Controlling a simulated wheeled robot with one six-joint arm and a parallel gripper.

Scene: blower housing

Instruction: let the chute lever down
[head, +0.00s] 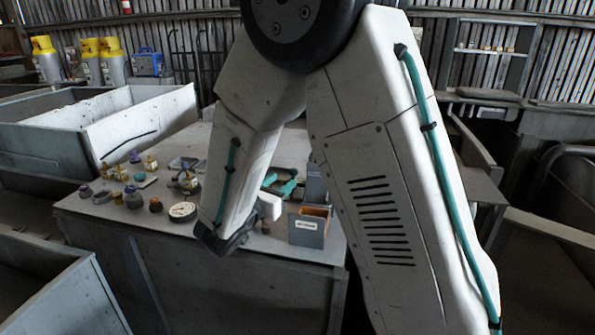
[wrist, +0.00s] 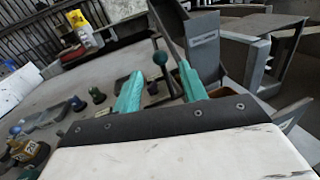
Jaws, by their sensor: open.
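My gripper (wrist: 157,82) shows in the wrist view as two teal fingers, apart, with nothing between their pads that I can see held. In the head view a labelled grey box (head: 306,232) with an orange-brown inside stands at the bench's front edge. My arm hides much there, and I cannot make out the lever.
Several small knobbed parts and jars (head: 133,197) stand on the left of the bench (head: 95,212). A round white dial (head: 183,211) lies near them. Open grey bins (head: 150,125) stand to the left, and yellow-topped cylinders (head: 113,65) are behind.

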